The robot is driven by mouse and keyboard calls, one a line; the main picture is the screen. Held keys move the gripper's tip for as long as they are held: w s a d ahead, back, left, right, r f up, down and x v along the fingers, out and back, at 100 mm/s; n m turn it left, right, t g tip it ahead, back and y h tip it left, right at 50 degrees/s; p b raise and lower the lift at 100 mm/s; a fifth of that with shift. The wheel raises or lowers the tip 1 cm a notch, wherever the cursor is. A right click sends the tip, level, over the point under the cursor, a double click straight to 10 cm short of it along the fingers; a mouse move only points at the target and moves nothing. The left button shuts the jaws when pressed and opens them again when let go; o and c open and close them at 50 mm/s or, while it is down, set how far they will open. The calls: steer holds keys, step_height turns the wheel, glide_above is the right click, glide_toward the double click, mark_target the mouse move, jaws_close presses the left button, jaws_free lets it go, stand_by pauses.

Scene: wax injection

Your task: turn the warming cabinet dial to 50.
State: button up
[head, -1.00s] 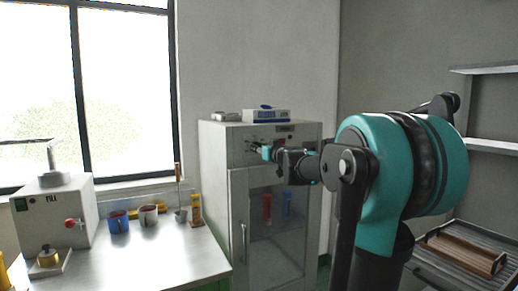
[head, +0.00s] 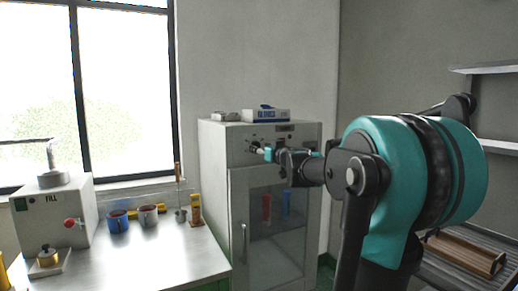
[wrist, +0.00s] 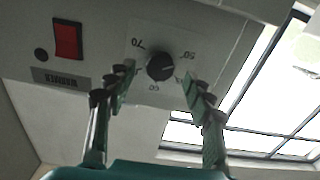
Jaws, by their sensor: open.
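The warming cabinet (head: 238,190) is a pale grey upright box with a glass door, at the middle of the head view. Its black round dial (wrist: 160,66) is on the upper front panel, with printed marks 70, 60 and 50 around it in the wrist view. I cannot clearly read the dial's pointer. My gripper (wrist: 158,88) is open, with one finger to each side of the dial and visible gaps between. In the head view my gripper (head: 263,152) is in front of the panel, and the dial is hard to make out there.
A red switch (wrist: 67,39) and a dark label plate (wrist: 60,79) are on the same panel. A blue and white box (head: 265,115) lies on the cabinet top. A metal table (head: 165,250) with mugs and a fill machine (head: 55,215) stands at left.

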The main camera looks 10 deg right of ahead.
steer(key=v, duration=1)
steer(key=s+a+f+g, duration=0.2)
steer(key=s+a+f, duration=0.15)
steer(key=f, duration=0.45)
steer(key=s+a+f+g+y, duration=0.1)
steer(key=s+a+f+g, duration=0.2)
steer(key=f, duration=0.5)
steer(key=s+a+f+g, duration=0.2)
steer(key=s+f, duration=0.3)
steer(key=f, duration=0.3)
steer(key=s+d+f+m+g+h, duration=0.2)
steer(key=s+d+f+g+h, duration=0.1)
steer(key=s+f, duration=0.6)
steer(key=s+d+f+m+g+h, duration=0.1)
steer(key=s+d+f+g+h, duration=0.2)
steer(key=s+d+f, duration=0.2)
steer(key=s+f, duration=0.3)
steer(key=f, duration=0.3)
steer(key=shift+s+d+f+m+h, duration=0.3)
steer(key=shift+s+m, duration=0.1)
